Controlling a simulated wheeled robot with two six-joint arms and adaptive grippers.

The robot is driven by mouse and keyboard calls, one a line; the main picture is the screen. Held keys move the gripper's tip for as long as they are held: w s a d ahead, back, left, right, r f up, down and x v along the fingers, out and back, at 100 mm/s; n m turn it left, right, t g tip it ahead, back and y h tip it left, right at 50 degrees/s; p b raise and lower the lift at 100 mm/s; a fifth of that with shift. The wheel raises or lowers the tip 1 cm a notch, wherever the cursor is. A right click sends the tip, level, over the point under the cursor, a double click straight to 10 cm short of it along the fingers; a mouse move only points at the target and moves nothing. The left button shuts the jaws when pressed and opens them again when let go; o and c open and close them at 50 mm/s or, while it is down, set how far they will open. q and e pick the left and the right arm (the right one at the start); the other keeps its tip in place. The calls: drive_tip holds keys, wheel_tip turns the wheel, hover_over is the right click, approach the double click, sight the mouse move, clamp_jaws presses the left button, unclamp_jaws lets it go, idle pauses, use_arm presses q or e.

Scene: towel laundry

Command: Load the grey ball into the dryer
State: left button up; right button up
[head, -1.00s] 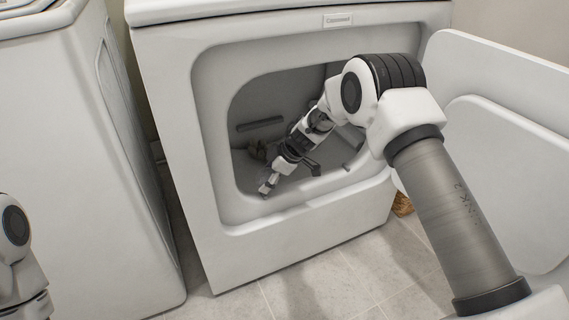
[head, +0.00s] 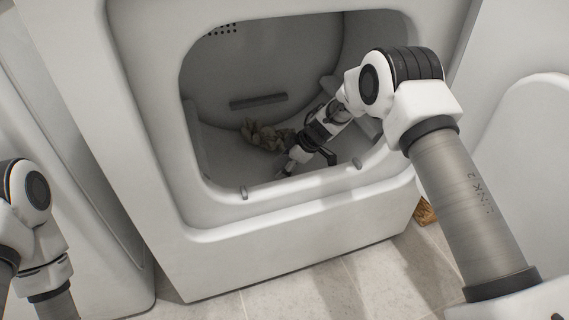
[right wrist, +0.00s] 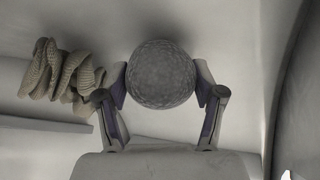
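My right arm reaches through the opening, and my right gripper (head: 286,168) is inside the drum, low down. In the right wrist view the grey ball (right wrist: 161,74), round and rough-textured, sits between the two fingers of the gripper (right wrist: 161,88), with a pad against each side. I cannot make out the ball in the head view. My left arm shows at the left edge, but its gripper is out of the picture.
A crumpled beige towel (head: 262,135) lies in the drum beside the right gripper; it also shows in the right wrist view (right wrist: 62,75). The open dryer door (head: 530,170) is at the right. Another white machine (head: 75,190) stands at the left. A wicker item (head: 425,211) is on the tiled floor.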

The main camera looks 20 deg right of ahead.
drive_tip(key=shift+o, duration=1.4)
drive_tip(key=p+v, duration=0.7)
drive_tip(key=v, duration=0.5)
drive_tip(key=shift+r, duration=0.2)
drive_tip(key=shift+a, duration=0.1)
